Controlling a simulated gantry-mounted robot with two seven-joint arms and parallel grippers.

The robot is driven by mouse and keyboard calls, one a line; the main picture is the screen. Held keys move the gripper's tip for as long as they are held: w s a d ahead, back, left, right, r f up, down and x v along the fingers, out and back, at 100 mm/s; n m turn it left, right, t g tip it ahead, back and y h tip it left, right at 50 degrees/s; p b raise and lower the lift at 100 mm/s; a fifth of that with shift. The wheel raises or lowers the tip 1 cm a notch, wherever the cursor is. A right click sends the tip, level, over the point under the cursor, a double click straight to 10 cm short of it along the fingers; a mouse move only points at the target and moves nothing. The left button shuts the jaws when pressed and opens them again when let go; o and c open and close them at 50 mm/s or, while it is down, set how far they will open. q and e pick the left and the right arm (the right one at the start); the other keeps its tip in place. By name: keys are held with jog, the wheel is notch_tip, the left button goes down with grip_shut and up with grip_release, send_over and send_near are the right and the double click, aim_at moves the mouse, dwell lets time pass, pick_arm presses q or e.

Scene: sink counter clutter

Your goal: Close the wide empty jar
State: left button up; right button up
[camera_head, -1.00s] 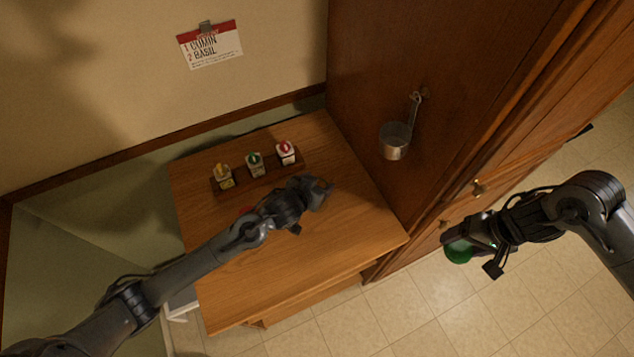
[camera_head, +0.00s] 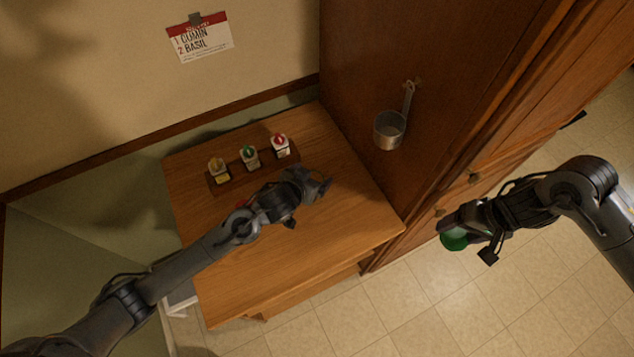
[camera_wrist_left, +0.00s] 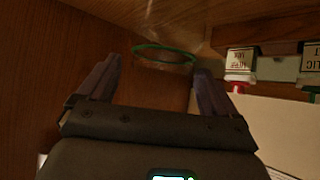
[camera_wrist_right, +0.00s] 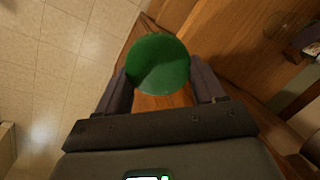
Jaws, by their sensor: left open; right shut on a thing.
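A clear jar with a green rim (camera_wrist_left: 165,56) shows in the left wrist view, just ahead of my left fingertips and between their lines. In the head view I cannot make it out; my left arm covers part of the counter. My left gripper (camera_head: 322,187) is open over the wooden counter; it also shows in the left wrist view (camera_wrist_left: 156,68). A round green lid (camera_wrist_right: 158,64) sits between the fingers of my right gripper (camera_wrist_right: 160,72), which is shut on it. In the head view the lid (camera_head: 454,239) hangs over the floor, right of the counter.
A rack (camera_head: 222,187) with three spice jars stands at the back of the wooden counter (camera_head: 290,265). A red thing shows partly behind my left arm. A metal ladle (camera_head: 390,131) hangs on the tall cabinet at the right. A note reading cumin, basil (camera_head: 203,41) is on the wall.

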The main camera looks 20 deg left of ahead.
pick_arm(q)
jog(key=v, duration=1.1)
jog(key=shift+f, duration=0.15)
jog(key=s+a+f+g, duration=0.2)
jog(key=s+f+g, duration=0.1)
jog(key=s, duration=0.6)
jog(key=s+a+f+g+y, duration=0.1)
jog(key=s+a+f+g, duration=0.1)
jog(key=s, duration=0.8)
notch_tip(320, 180, down, 3)
jog(key=shift+s+r+m+g, duration=0.15)
jog(key=shift+s+m+g, duration=0.15)
jog(key=shift+g, duration=0.5)
